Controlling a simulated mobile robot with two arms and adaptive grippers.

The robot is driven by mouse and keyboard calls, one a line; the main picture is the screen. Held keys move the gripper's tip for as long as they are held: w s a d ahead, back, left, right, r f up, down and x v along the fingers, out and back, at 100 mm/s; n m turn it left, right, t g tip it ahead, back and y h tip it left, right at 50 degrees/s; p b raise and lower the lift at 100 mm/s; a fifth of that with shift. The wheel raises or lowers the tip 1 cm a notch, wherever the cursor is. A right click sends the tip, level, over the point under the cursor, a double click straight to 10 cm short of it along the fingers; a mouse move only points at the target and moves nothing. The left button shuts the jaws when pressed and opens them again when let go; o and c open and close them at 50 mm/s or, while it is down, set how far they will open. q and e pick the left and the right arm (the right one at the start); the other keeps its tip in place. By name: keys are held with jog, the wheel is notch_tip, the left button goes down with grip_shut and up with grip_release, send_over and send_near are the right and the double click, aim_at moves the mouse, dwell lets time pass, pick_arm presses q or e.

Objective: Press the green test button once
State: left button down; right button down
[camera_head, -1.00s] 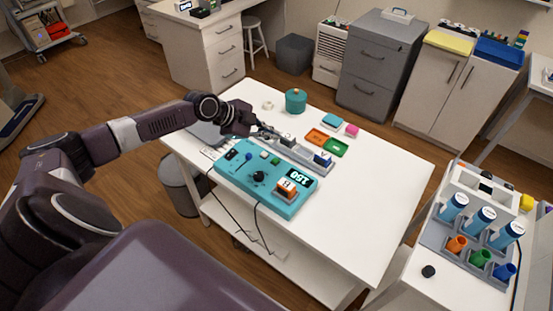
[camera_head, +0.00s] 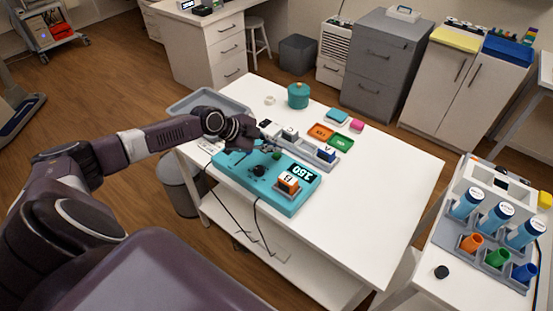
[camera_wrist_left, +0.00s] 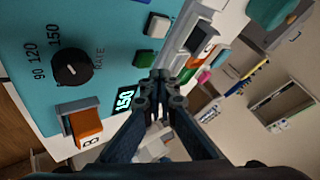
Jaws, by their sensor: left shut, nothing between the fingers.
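The teal tester (camera_head: 240,172) lies on the white table, with a black RATE knob (camera_head: 259,171), a display (camera_head: 301,172) reading 150 and a slot holding an orange block (camera_head: 288,184). A green button (camera_head: 277,155) shows just beside my left gripper (camera_head: 270,150), which is over the tester's far edge. My left gripper's fingers (camera_wrist_left: 160,82) are shut and empty, close to the nearer button; contact cannot be told. My right gripper is out of view.
A grey rack (camera_head: 312,150) with small blocks stands right behind the tester. Orange (camera_head: 320,132) and green (camera_head: 340,141) trays, a teal pot (camera_head: 298,96) and a grey tray (camera_head: 207,97) are behind it. The table's right side is clear.

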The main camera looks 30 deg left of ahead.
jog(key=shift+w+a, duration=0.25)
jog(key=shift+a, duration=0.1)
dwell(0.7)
pick_arm(q)
jog(key=shift+f, duration=0.1)
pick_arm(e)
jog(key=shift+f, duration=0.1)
pick_arm(q)
jog(key=shift+f+b, duration=0.3)
jog(key=shift+b, duration=0.2)
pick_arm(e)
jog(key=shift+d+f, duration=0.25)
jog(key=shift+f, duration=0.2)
pick_arm(q)
jog(key=shift+f+b, duration=0.55)
jog(key=shift+b, duration=0.05)
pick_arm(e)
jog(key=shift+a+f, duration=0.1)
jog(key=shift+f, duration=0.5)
pick_arm(q)
jog(key=shift+r, duration=0.2)
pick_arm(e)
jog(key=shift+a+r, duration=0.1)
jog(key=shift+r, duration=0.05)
pick_arm(q)
jog(key=shift+r+p, duration=0.5)
jog(key=shift+r, duration=0.25)
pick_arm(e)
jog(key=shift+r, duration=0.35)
